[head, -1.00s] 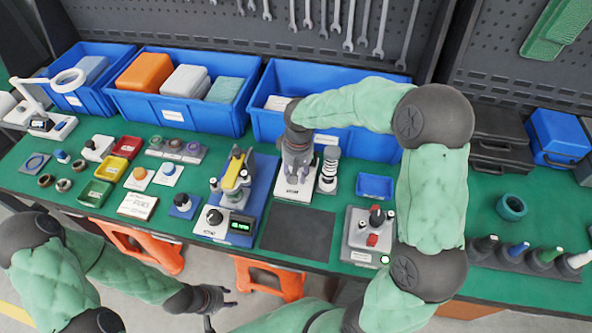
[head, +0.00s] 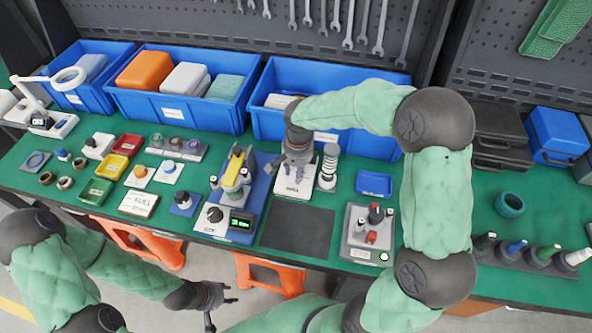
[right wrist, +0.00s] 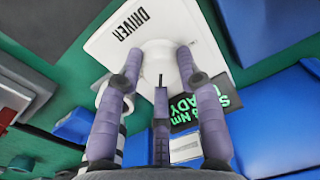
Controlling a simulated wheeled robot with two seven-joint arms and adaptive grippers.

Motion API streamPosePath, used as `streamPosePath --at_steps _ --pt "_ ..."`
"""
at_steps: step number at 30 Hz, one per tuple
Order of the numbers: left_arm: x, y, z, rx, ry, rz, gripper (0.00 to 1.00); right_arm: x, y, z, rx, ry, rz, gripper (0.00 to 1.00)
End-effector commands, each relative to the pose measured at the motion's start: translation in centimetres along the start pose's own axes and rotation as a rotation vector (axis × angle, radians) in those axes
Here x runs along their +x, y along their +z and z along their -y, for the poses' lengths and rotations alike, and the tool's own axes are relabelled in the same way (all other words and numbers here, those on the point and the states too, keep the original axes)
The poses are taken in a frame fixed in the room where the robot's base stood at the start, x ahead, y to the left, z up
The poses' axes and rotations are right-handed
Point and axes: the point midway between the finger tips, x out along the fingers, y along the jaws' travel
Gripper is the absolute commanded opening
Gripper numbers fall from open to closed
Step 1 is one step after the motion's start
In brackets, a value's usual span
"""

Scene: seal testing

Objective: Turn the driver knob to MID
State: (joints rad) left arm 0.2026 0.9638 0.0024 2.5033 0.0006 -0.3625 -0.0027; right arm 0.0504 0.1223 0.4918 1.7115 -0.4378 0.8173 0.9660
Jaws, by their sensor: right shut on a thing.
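The white driver base (head: 291,188) stands on the green bench in the head view. In the right wrist view its plate (right wrist: 125,30) reads "DRIVER". A pale round knob (right wrist: 160,62) sits on it between my right fingers, with a dark mark near its lower edge. My right gripper (head: 293,168) is down over the base and shut on this knob; in the right wrist view its purple fingers (right wrist: 158,80) reach around it. The knob's setting cannot be read. My left gripper (head: 220,304) is open and empty, in front of the bench edge.
A device with a green-lit display (head: 240,222) and a yellow-topped fixture stand to the left. A white stacked cylinder (head: 328,168) stands close on the right. A dark mat (head: 297,229) lies in front. Blue bins (head: 345,143) line the back.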

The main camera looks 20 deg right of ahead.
Motion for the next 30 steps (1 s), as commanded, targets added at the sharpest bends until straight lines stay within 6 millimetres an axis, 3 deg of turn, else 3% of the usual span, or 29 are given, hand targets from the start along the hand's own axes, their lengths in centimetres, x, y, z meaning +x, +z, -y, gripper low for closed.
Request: streamPosePath --at_steps 17,18,20,21,30 --pt "0.02 -0.01 0.01 0.0 0.0 0.0 0.4 0.16 0.17 -0.02 0.034 0.002 0.002 0.04" --pt "0.02 0.0 0.01 0.0 0.0 0.0 0.4 0.16 0.17 -0.02 0.034 0.002 0.003 0.39" --pt "0.02 0.0 0.01 0.0 0.0 0.0 0.4 0.16 0.17 -0.02 0.034 0.002 0.003 0.56" --pt "0.02 0.0 0.01 0.0 0.0 0.0 0.4 0.14 0.16 -0.02 0.034 0.002 0.002 0.6" --pt "0.02 0.0 0.01 0.0 0.0 0.0 0.4 0.0 0.05 0.0 0.034 0.001 0.0 0.6"
